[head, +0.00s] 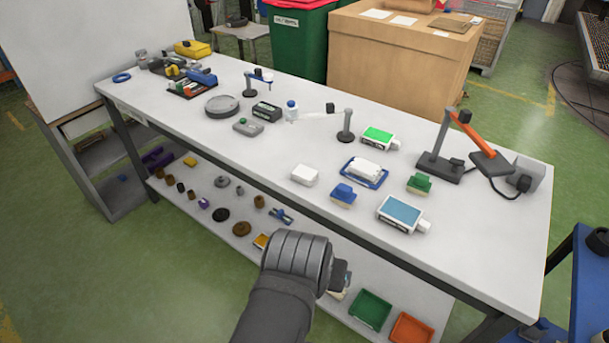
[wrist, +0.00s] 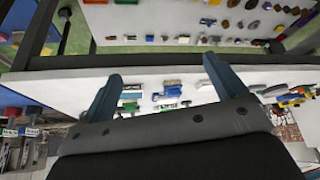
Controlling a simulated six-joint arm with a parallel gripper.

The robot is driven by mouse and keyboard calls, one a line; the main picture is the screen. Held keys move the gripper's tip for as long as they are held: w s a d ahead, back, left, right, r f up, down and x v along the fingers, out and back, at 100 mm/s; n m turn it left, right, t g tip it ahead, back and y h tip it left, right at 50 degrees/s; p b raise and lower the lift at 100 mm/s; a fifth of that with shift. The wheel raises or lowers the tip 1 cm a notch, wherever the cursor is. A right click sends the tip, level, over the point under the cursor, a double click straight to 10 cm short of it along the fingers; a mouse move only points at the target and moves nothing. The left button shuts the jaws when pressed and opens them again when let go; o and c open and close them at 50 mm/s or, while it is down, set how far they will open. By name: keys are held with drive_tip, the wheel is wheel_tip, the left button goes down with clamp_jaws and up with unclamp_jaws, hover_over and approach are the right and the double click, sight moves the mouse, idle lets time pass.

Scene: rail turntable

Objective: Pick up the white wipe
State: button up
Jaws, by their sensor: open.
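A blue tray (head: 378,183) with folded white wipes (head: 365,168) lies on the white bench, right of centre in the head view. A separate small white block (head: 304,175) lies left of it; I cannot tell whether it is also a wipe. My gripper (wrist: 163,82) is open and empty in the wrist view, its two fingers wide apart. In the head view my arm's end is in front of the bench's front edge, well short of the tray, with the fingers mostly hidden. Small bench items show between the fingers in the wrist view.
A blue-topped block (head: 343,195), a green-topped block (head: 419,183) and two screen devices, one green (head: 379,138) and one blue (head: 402,214), surround the tray. An orange-armed stand (head: 440,165) rises at the right. A lower shelf (head: 190,200) holds several small parts. The bench's near strip is clear.

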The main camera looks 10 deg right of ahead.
wheel_tip(320, 180, up, 5)
drive_tip(key=m+g, duration=0.2)
drive_tip(key=m, duration=0.1)
hover_over(304, 172)
drive_tip(key=s+a, duration=0.5)
drive_tip(key=shift+h, duration=0.4)
drive_tip(key=x, duration=1.7)
drive_tip(key=shift+w+d+r, duration=0.1)
drive_tip(key=shift+w+d, duration=0.15)
drive_tip(key=c, duration=1.1)
drive_tip(key=shift+o, duration=0.2)
drive_tip(key=shift+r, duration=0.1)
